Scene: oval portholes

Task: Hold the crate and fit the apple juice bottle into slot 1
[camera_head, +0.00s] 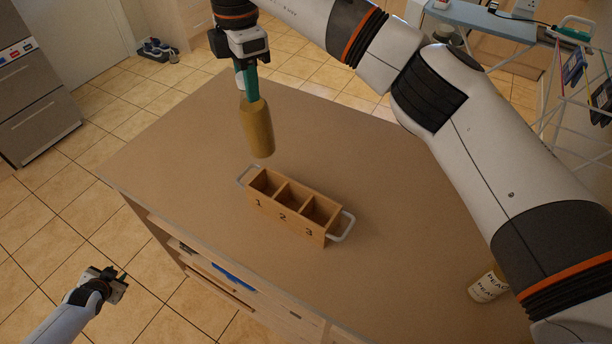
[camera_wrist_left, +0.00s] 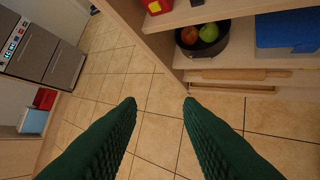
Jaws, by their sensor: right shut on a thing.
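The wooden crate (camera_head: 290,219) stands on the table, with slots numbered 1, 2 and 3 from left to right and a pale handle at each end. All three slots look empty. My right gripper (camera_head: 251,85) is shut on the neck of an amber bottle (camera_head: 258,130), held roughly upright. No label shows on it. Its base appears just above and behind slot 1 (camera_head: 266,182) in the picture, apart from the crate. My left gripper (camera_head: 119,281) is open and empty, off the table's front left side; its green fingers (camera_wrist_left: 160,108) are spread in the left wrist view.
A pale object (camera_head: 240,78) shows behind my right gripper. Shelves under the table (camera_head: 165,150) hold a dark bowl of fruit (camera_wrist_left: 203,38) and a rolling pin (camera_wrist_left: 238,74). Tabletop around the crate is clear.

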